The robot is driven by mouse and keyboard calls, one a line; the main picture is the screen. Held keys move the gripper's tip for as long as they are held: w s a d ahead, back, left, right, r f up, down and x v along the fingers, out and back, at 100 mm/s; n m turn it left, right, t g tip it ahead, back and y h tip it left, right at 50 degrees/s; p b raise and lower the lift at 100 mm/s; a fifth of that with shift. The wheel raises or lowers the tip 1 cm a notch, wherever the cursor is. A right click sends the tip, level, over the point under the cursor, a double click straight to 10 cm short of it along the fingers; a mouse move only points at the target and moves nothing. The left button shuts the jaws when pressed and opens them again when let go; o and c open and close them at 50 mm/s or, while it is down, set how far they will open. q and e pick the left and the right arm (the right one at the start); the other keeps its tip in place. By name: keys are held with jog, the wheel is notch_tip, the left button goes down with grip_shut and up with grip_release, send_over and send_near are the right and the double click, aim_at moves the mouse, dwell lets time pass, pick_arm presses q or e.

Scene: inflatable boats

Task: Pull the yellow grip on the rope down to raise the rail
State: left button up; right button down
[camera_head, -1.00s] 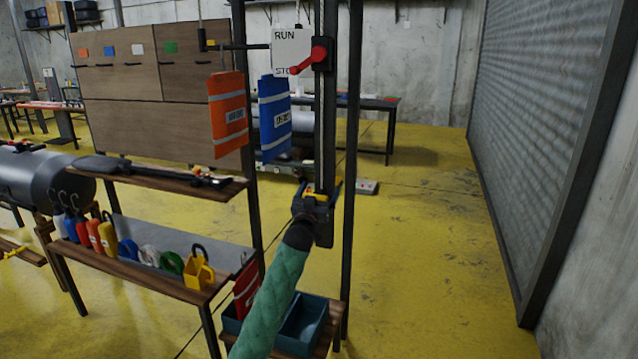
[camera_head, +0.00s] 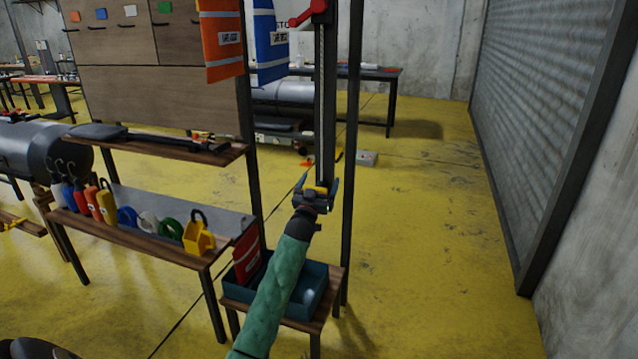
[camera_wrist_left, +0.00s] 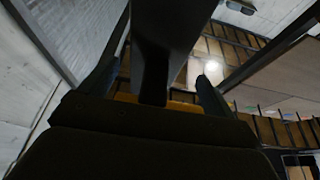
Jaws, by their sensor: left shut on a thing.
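My left gripper (camera_head: 318,188) is shut on the yellow grip (camera_head: 318,190), low on a dark upright post (camera_head: 326,130). The fingers hide most of the grip. A thin pale line, seemingly the rope, runs up the post's face above it. In the left wrist view, a yellow strip of the grip (camera_wrist_left: 184,106) shows between the fingers, behind a dark bar. An orange bag (camera_head: 222,45) and a blue bag (camera_head: 270,45) hang left of the post, cut by the top edge. The rail is not clearly visible. My right gripper is out of view.
A red lever (camera_head: 308,13) sits high on the post. Below my left arm is a blue bin (camera_head: 310,285) on a low wooden stand. A shelf (camera_head: 130,240) with several coloured items is at left. A thin dark pole (camera_head: 352,150) stands just right. Floor at right is clear.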

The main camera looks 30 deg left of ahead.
pick_arm(q)
jog(key=shift+f, duration=0.15)
jog(key=o, duration=1.1)
jog(key=shift+o, duration=0.2)
jog(key=shift+s+d+f, duration=0.15)
jog(key=shift+s+f, duration=0.05)
jog(key=shift+s, duration=0.3)
jog(key=b+v, duration=0.1)
jog(key=v, duration=0.5)
jog(key=shift+s, duration=0.25)
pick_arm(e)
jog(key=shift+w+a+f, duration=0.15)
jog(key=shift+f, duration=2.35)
pick_arm(q)
jog(key=shift+d+f, duration=0.1)
jog(key=shift+f, duration=0.05)
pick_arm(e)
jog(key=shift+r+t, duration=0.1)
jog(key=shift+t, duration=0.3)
